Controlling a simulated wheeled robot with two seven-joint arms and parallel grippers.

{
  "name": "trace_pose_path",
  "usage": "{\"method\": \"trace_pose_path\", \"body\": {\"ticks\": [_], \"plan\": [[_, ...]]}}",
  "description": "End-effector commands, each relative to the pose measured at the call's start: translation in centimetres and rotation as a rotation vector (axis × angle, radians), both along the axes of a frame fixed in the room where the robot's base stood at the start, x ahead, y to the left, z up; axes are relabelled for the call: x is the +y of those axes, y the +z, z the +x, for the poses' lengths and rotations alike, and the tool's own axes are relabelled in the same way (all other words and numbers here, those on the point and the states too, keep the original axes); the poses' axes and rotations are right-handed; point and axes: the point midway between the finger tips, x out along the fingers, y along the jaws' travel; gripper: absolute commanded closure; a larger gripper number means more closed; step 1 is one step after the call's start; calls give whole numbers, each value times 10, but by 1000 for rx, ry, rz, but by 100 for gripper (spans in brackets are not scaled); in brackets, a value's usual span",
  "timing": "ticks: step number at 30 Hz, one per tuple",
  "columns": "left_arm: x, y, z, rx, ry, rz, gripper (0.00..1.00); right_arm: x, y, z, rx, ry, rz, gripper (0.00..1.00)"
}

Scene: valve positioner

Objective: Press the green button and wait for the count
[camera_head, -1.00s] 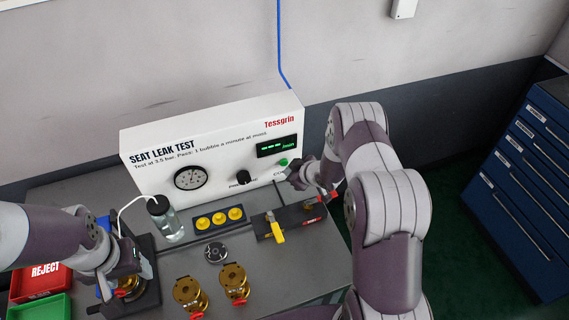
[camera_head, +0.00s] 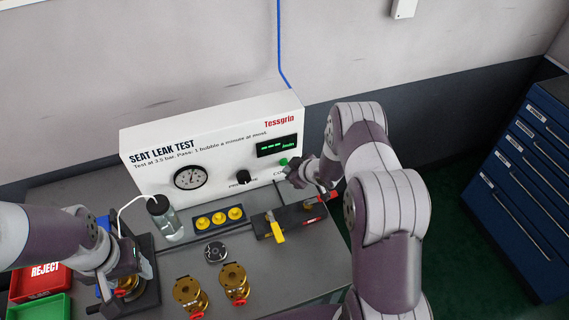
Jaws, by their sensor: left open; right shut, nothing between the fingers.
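The green button (camera_head: 283,162) is on the front of the white seat leak test panel (camera_head: 215,150), below the small display (camera_head: 276,146), which shows green dashes. My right gripper (camera_head: 291,170) is shut and empty, with its tip at or just beside the button. I cannot tell whether it touches it. My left gripper (camera_head: 117,284) is open at the lower left, by a brass valve (camera_head: 128,287) in a dark fixture (camera_head: 148,299). Its fingers are partly hidden.
A gauge (camera_head: 190,178) and a black knob (camera_head: 243,177) are on the panel. A bottle (camera_head: 166,220), a yellow-capped block (camera_head: 219,217), a yellow-handled fixture (camera_head: 277,232) and two brass valves (camera_head: 190,293) stand on the bench. Red (camera_head: 40,281) and green trays (camera_head: 40,307) are at left.

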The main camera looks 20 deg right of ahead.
Motion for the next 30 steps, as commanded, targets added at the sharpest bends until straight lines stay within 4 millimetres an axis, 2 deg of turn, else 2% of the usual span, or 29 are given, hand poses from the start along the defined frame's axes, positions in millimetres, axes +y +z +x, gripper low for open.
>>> {"method": "trace_pose_path", "body": {"ticks": [30], "plan": [[0,-3,0,0,0,0,39,0,0,10,0,0,0,100]]}}
